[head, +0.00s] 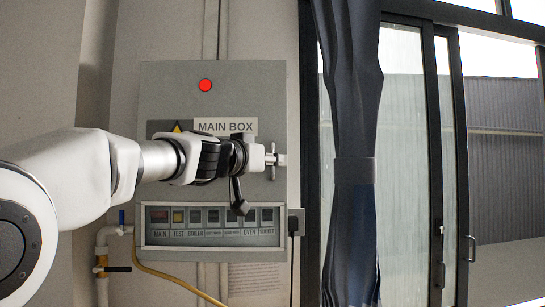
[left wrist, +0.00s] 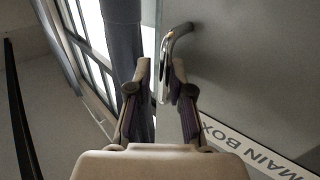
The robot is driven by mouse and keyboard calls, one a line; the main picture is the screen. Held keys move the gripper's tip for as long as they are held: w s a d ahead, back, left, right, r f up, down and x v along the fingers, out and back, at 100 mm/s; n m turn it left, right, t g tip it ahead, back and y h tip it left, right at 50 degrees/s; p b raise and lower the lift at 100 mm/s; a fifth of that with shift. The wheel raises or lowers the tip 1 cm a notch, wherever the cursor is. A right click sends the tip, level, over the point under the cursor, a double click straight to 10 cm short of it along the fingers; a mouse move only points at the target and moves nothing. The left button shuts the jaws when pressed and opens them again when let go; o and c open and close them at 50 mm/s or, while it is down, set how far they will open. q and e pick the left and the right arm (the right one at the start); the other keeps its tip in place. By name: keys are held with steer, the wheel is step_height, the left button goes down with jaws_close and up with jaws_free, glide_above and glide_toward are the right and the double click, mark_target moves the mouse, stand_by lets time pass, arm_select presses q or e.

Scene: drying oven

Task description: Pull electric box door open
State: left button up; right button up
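The grey electric box (head: 245,85) hangs on the wall in the head view, with a red lamp on top and a "MAIN BOX" label (head: 225,126). Its door looks shut. A metal handle (head: 272,172) is at the door's right edge, partly hidden by my left gripper (head: 262,158). In the left wrist view the curved handle (left wrist: 165,75) stands out from the grey door. My left gripper (left wrist: 156,75) is open there, its two fingers on either side of the handle's free end, with the right finger closer to it. Contact cannot be told. My right gripper is not in view.
A row of labelled switches (head: 212,216) is at the box's lower part. A dark curtain (head: 353,130) hangs just right of the box, before a glass sliding door (head: 402,150). Pipes and a yellow hose (head: 165,275) run at lower left.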

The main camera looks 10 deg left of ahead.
arm_select(q)
steer(key=shift+s+a+r, duration=0.2)
steer(key=shift+s+r, duration=0.05)
steer(key=shift+s, duration=0.3)
jaws_close()
steer(key=shift+f, duration=0.2)
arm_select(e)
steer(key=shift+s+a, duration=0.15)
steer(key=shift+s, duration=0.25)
arm_select(q)
steer(key=shift+s+h, duration=0.25)
steer(key=shift+h, duration=0.05)
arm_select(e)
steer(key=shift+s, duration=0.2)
